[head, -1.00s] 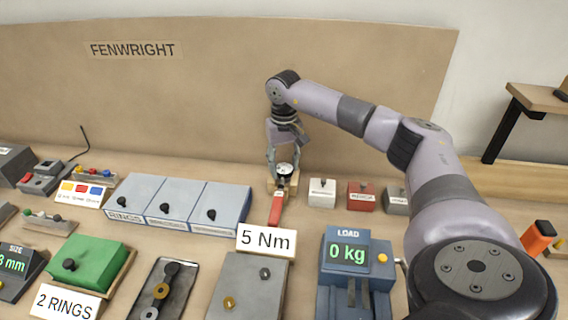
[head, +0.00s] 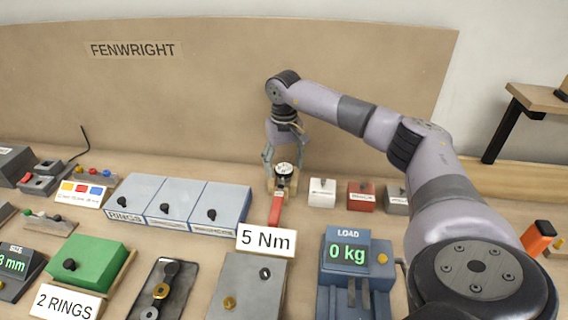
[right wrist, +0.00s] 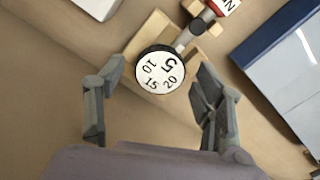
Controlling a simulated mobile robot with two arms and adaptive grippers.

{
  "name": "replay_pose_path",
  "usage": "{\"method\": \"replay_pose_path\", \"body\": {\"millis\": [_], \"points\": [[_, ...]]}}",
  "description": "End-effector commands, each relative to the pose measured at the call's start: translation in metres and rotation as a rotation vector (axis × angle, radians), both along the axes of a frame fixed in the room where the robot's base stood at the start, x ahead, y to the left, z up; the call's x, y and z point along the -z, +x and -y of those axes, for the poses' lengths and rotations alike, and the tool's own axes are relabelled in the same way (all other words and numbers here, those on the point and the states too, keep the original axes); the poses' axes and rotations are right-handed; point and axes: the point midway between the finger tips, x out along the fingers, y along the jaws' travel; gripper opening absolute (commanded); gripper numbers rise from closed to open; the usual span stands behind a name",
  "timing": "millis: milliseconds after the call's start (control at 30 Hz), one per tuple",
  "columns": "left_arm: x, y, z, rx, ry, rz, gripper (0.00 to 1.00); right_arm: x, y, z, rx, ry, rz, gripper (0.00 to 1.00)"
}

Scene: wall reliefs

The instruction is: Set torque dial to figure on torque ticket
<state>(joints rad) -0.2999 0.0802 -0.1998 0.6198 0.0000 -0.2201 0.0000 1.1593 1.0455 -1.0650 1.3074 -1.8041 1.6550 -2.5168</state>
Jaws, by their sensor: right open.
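The torque ticket (head: 266,241) is a white card reading "5 Nm" at the front centre. The torque dial (head: 284,168) is a round white-faced knob with a black rim on a wooden stand, behind a red handle (head: 275,208). In the right wrist view the dial (right wrist: 162,72) shows 5, 10, 15 and 20, with the 5 at the upper right, towards the metal shaft of the red handle (right wrist: 222,6). My right gripper (head: 284,156) is open around the dial; in the wrist view a gap shows between each finger and the rim. My left gripper is not in view.
Several blue-grey boxes (head: 177,206) stand left of the dial; small white and red blocks (head: 361,196) stand to its right. A load unit reading 0 kg (head: 348,253) is at the front right. A tan back panel (head: 180,100) rises behind.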

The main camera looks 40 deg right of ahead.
Motion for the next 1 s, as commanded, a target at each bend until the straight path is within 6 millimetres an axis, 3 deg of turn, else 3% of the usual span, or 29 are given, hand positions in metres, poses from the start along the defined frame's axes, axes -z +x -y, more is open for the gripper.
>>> {"method": "replay_pose_path", "body": {"millis": [233,700,1000], "points": [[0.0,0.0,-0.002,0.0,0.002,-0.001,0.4,-0.017,0.001,0.0,0.0,0.0,0.003,0.63],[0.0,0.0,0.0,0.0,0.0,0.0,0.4,-0.107,0.001,0.0,0.0,0.001,0.004,0.63],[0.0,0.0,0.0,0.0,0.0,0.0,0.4,-0.12,0.0,0.0,-0.001,0.0,0.0,0.63]]}}
